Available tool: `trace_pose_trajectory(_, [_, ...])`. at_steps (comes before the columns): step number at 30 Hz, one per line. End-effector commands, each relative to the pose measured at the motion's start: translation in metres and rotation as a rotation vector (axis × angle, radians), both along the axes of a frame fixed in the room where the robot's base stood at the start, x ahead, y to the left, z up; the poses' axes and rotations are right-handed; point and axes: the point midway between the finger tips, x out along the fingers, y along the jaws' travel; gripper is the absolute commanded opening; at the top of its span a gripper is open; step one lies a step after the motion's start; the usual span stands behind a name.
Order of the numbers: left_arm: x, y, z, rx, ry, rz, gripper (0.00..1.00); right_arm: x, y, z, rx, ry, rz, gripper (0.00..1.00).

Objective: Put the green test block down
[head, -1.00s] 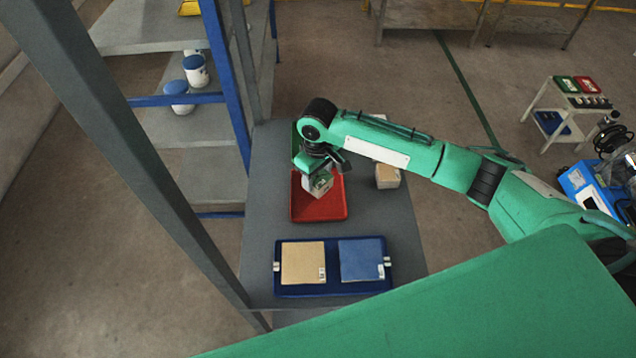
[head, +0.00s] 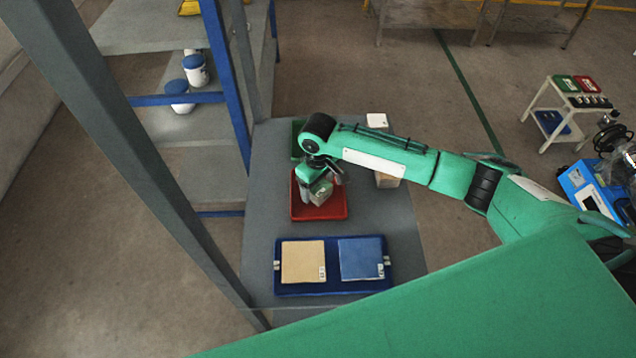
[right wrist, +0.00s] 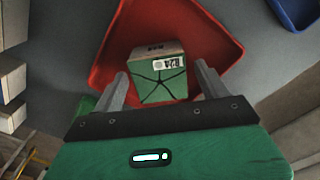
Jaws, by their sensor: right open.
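The green test block (head: 320,194), a small box with a crackled green face and a white label, is in the red tray (head: 334,212) on the grey table. In the right wrist view the block (right wrist: 160,86) stands inside the red tray (right wrist: 210,38) and seems to rest on its floor. My right gripper (head: 320,184) is over the tray. In the right wrist view its two fingers (right wrist: 160,76) are open, one on each side of the block, with a narrow gap on each side. My left gripper is not in view.
A blue tray (head: 331,289) with a tan tile (head: 303,262) and a blue tile (head: 361,258) lies nearer. A green tray (head: 296,142) is partly hidden behind my wrist. A cardboard box (head: 386,181) stands right, under my arm. A grey post and shelving rise left.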

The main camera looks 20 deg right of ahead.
Motion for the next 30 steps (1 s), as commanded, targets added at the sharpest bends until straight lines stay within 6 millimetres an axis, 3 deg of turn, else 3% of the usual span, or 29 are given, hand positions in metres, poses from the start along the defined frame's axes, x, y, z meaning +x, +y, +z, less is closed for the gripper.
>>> trace_pose_trajectory(5, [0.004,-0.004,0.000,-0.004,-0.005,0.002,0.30,0.001,0.000,0.012,0.001,-0.002,0.000,0.76])
trace_pose_trajectory(19, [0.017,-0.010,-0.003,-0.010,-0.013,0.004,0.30,0.001,0.000,0.104,0.001,-0.003,0.001,0.76])
trace_pose_trajectory(24, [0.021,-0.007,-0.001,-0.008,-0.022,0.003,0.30,0.000,0.000,0.119,0.001,0.000,0.000,0.76])
trace_pose_trajectory(30, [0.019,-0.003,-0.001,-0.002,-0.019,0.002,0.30,0.000,0.000,0.123,0.000,0.000,-0.001,0.76])
